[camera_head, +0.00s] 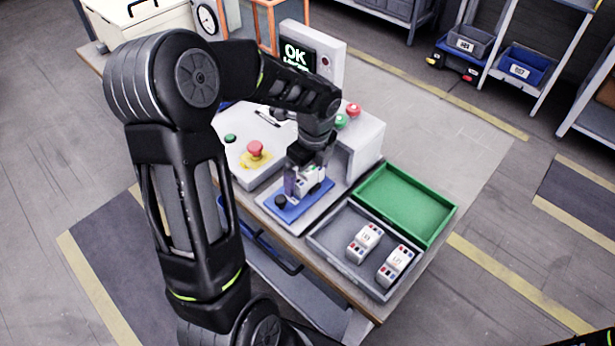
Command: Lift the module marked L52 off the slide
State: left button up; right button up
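The blue slide (312,205) sits on a pale base plate near the front of the bench, with a black knob at its left end. A white module (308,182) is at the slide, partly covered by my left gripper (304,184). Its label cannot be read here. My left gripper points down with its fingers around the module; whether they are closed on it or just beside it cannot be told. It is also unclear whether the module touches the slide. My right gripper is not in view.
A grey tray (334,257) at the bench's front right holds two white modules with small, unclear labels. An empty green tray (405,205) lies behind it. A red button (255,148) is left of the slide. A screen (298,55) reading OK stands behind.

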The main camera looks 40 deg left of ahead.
pick_arm(q)
jog(key=c, duration=1.8)
